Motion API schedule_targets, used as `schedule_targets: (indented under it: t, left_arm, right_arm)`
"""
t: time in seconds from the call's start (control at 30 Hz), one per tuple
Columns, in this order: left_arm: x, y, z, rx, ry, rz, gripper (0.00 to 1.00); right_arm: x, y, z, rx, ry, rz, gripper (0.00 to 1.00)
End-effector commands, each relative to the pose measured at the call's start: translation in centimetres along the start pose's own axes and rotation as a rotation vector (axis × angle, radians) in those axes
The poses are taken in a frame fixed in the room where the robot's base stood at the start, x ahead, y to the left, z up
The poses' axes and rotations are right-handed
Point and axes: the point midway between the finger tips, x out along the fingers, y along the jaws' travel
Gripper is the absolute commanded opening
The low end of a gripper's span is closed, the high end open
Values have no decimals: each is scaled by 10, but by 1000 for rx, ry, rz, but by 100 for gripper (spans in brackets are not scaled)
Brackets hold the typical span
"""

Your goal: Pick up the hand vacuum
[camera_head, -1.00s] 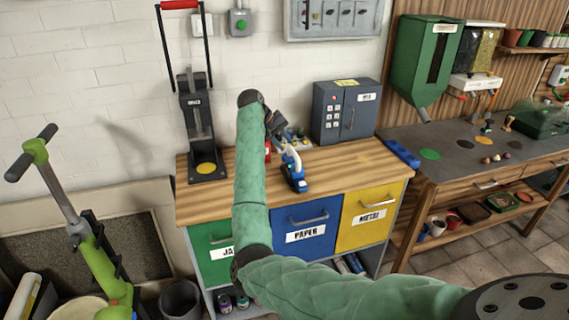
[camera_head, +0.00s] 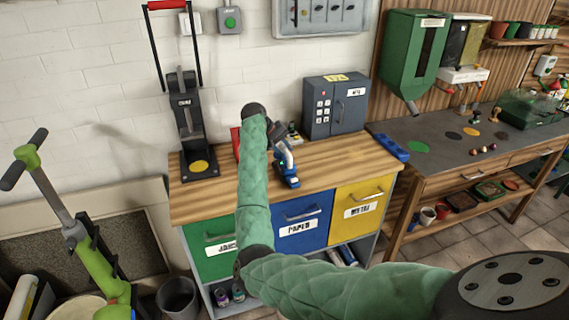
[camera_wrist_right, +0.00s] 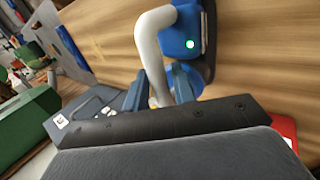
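The hand vacuum (camera_head: 287,165) is blue with a pale curved tube and stands on the wooden worktop, partly hidden behind my right arm. In the right wrist view its blue body (camera_wrist_right: 184,38) shows a green light, and the pale tube (camera_wrist_right: 150,50) curves down between my fingers. My right gripper (camera_wrist_right: 160,72) has one finger on each side of the tube. I cannot tell whether the fingers press on it. In the head view, my right wrist largely hides the right gripper. My left gripper is not in view.
A grey keypad box (camera_head: 336,106) stands behind the vacuum. A black press (camera_head: 190,125) stands at the left of the worktop (camera_head: 335,160). A blue block (camera_head: 391,147) lies to the right. Green, blue and yellow drawers (camera_head: 362,208) are below.

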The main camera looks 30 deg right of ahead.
Motion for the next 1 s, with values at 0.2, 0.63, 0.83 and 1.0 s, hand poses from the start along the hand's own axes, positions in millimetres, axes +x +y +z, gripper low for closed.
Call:
schedule_targets:
  t: [0.2, 0.63, 0.83, 1.0]
  left_arm:
    - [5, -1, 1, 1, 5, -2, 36]
    - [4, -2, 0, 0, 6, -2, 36]
    - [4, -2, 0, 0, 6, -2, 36]
    - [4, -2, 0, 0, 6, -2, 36]
  right_arm:
    - [5, 0, 0, 0, 1, 0, 26]
    - [5, 0, 0, 0, 1, 0, 0]
    - [5, 0, 0, 0, 1, 0, 0]
    - [5, 0, 0, 0, 1, 0, 0]
